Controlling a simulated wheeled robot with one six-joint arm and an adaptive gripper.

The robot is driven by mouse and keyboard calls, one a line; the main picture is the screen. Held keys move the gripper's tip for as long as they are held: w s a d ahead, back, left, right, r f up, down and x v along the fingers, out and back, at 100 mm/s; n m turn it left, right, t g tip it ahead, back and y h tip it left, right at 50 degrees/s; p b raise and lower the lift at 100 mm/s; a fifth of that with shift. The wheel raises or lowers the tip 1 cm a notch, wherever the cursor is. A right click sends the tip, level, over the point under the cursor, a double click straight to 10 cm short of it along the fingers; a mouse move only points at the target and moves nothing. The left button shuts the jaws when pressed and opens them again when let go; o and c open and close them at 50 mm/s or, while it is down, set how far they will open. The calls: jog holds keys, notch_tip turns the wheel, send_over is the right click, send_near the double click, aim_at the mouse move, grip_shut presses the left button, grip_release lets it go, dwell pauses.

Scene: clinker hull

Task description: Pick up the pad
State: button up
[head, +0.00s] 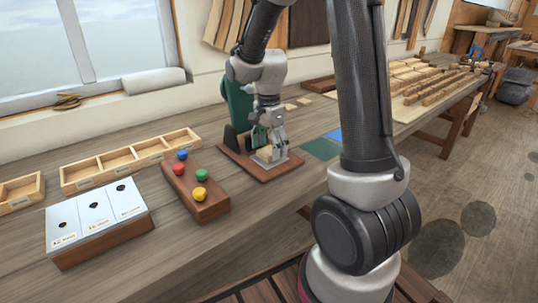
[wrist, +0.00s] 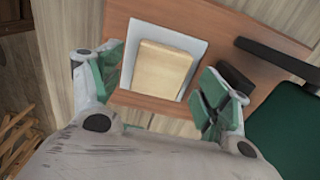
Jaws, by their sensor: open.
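The pad looks like a pale wooden block (wrist: 162,69) lying on a light grey plate (wrist: 189,43). The plate rests on a reddish-brown wooden board (wrist: 270,50). In the head view the block (head: 266,152) shows small and partly hidden by my gripper (head: 264,144). In the wrist view my gripper (wrist: 160,88) is open, with one green-padded finger left of the block and the other to its right. The fingers appear apart from the block, and nothing is held. My gripper is above the board.
A dark green upright part (head: 237,105) stands at the board's back. A brown block with coloured knobs (head: 200,196), a white-topped box (head: 97,222) and divided wooden trays (head: 122,165) lie to the left. Green and blue sheets (head: 321,149) lie to the right.

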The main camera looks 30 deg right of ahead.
jog(key=shift+f, duration=0.55)
jog(key=shift+c, duration=0.2)
jog(key=c, duration=1.1)
jog(key=shift+c, duration=0.2)
